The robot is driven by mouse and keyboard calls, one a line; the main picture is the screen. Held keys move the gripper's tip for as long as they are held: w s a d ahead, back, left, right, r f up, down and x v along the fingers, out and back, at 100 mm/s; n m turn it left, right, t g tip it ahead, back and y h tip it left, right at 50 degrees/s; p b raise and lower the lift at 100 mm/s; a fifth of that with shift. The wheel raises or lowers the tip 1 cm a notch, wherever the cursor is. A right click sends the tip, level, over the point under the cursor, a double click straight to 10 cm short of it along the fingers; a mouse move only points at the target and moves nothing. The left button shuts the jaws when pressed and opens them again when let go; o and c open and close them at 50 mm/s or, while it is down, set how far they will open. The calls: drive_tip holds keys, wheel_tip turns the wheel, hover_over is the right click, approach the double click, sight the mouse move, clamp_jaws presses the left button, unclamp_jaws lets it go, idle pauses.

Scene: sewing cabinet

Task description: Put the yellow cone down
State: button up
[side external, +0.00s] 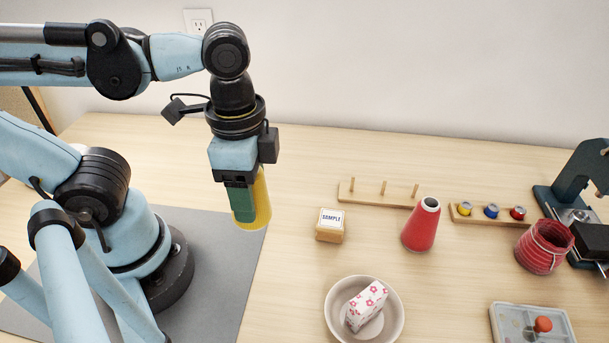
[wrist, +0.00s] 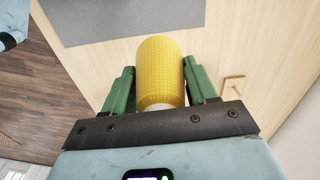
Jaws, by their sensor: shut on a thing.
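The yellow cone (side external: 263,199) is a thread cone held in my gripper (side external: 246,210). In the wrist view the yellow cone (wrist: 161,70) sits between the two green fingers of my gripper (wrist: 161,88), which are shut on it from both sides. In the side view the cone hangs below my wrist, near the right edge of the grey mat. A gap between its lower end and the surface is hard to judge from this angle. One green finger covers part of its left side.
Right of the cone stand a sample box (side external: 330,225), a wooden peg rack (side external: 380,194), a red cone (side external: 422,225) and a bowl (side external: 331,318) with a flowered bundle (side external: 367,306). Further right are a bobbin rack (side external: 466,220), a red basket (side external: 541,248) and a tray (side external: 500,325). The grey mat (side external: 222,270) is bare near the cone.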

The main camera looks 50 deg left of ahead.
drive_tip(key=w+a+n, duration=0.2)
drive_tip(key=a+n, duration=1.5)
drive_tip(key=a, duration=0.6)
drive_tip(key=shift+t+y, duration=0.3)
drive_tip(key=shift+y, duration=0.1)
drive_tip(key=shift+s+a+f, duration=1)
drive_tip(key=shift+a+f, duration=0.65)
drive_tip(key=shift+f, duration=0.05)
drive_tip(key=shift+s+a+f, duration=0.95)
drive_tip(key=shift+a+f, duration=0.7)
drive_tip(key=shift+a, duration=0.05)
drive_tip(key=shift+s+a+f, duration=1)
drive_tip(key=shift+a+f, duration=0.65)
drive_tip(key=shift+f, duration=0.05)
drive_tip(key=shift+f, duration=0.15)
drive_tip(key=o, duration=1.1)
